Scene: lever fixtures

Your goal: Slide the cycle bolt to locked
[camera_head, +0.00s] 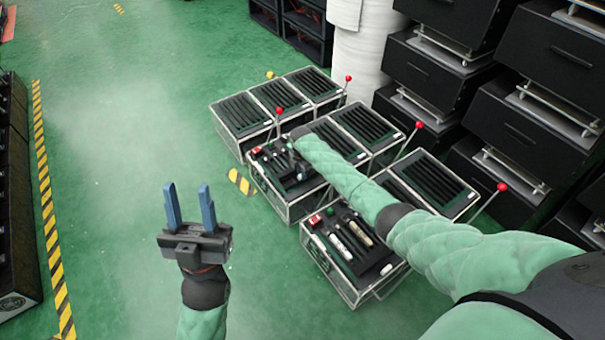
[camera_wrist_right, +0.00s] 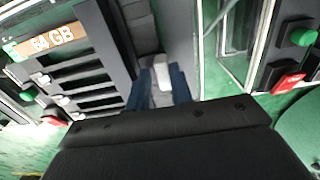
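My left gripper (camera_head: 188,203) is open and empty above the green floor, its two blue fingers well apart. My right gripper (camera_head: 297,150) is low over the front of the middle fixture (camera_head: 290,207); my arm partly hides it in the head view. In the right wrist view my right gripper's blue fingers (camera_wrist_right: 160,92) stand close on both sides of a small pale grey block (camera_wrist_right: 162,72). Whether they touch it is unclear. This block may be the cycle bolt's knob, but no label confirms that. The bolt's locked end cannot be made out.
Levers with red balls (camera_head: 279,111) rise beside the fixtures. The front fixture (camera_head: 352,262) carries a red switch (camera_head: 314,220) and pale cylinders. In the wrist view a "64 GB" label (camera_wrist_right: 52,39) and a green button (camera_wrist_right: 304,37) flank the gripper.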

